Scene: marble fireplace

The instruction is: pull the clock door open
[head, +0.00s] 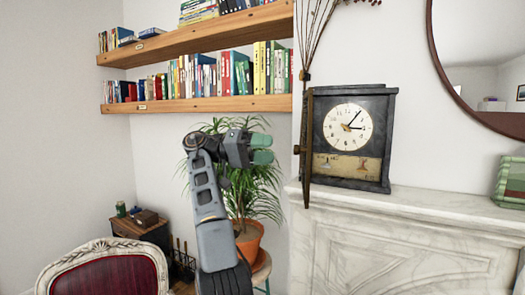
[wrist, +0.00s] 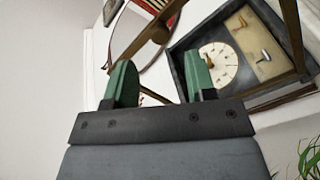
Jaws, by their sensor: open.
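A dark clock (head: 346,135) with a cream dial stands upright on the marble mantel. Its narrow brown door (head: 306,150) stands swung out at the clock's left side, almost edge-on in the head view. In the wrist view the clock (wrist: 222,65) appears tilted, with the brown door frame (wrist: 283,35) at the right. My gripper (head: 262,148) has green fingertips and is left of the door, apart from it, in front of the plant. In the wrist view the fingers of my gripper (wrist: 160,80) are spread with nothing between them.
The marble mantel (head: 440,205) runs right from the clock. A round mirror (head: 480,60) hangs above it, and a green patterned box (head: 511,182) sits at the far right. A potted plant (head: 248,238) stands behind my arm. Wooden bookshelves (head: 200,104) are behind, and a red chair (head: 105,272) is lower left.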

